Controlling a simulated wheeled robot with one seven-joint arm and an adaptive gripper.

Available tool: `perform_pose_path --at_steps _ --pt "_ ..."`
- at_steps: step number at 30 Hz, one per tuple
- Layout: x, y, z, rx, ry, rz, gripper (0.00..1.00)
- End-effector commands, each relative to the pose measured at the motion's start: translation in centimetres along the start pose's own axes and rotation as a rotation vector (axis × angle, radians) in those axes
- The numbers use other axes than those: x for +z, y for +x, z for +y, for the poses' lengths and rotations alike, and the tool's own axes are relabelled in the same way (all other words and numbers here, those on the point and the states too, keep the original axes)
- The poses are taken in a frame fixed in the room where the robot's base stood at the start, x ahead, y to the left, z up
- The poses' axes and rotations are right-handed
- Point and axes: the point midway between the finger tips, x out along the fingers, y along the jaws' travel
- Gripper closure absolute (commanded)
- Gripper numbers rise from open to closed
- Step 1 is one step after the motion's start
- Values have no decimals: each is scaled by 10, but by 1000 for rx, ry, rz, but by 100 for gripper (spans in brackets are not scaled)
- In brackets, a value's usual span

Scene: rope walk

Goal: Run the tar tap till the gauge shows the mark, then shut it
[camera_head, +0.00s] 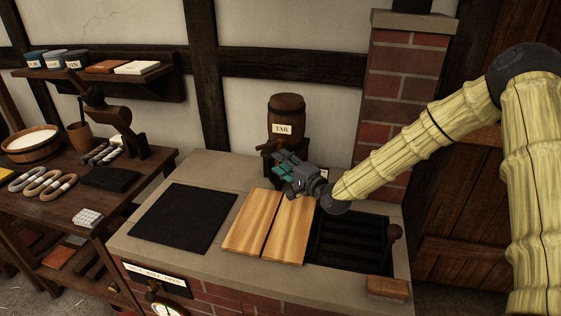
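The tar barrel (286,107), a small dark wooden cask with a white TAR label, stands on a dark stand at the back of the stone-topped brick counter. My gripper (283,168) is in front of the barrel's lower part and stand. Its teal-padded fingers point left; whether they are open, shut or touching anything cannot be told. The tap is not distinguishable; the gripper covers the area below the label. A round white dial (168,311) on the counter's brick front is cut off by the bottom edge, so its reading is hidden.
The counter holds a black mat (183,218), two wooden boards (270,226) and a dark grated pit (348,243). A brick pillar (401,90) rises behind my arm. A cluttered workbench (75,205) with rope coils and a wooden tub (32,145) stands left.

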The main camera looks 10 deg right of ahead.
Motion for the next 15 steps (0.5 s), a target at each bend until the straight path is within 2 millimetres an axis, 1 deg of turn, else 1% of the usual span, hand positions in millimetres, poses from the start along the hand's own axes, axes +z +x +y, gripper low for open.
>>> perform_pose_path --at_steps 6,15 --pt "1 -10 0 0 0 0 61" --pt "2 -11 0 0 0 0 61"
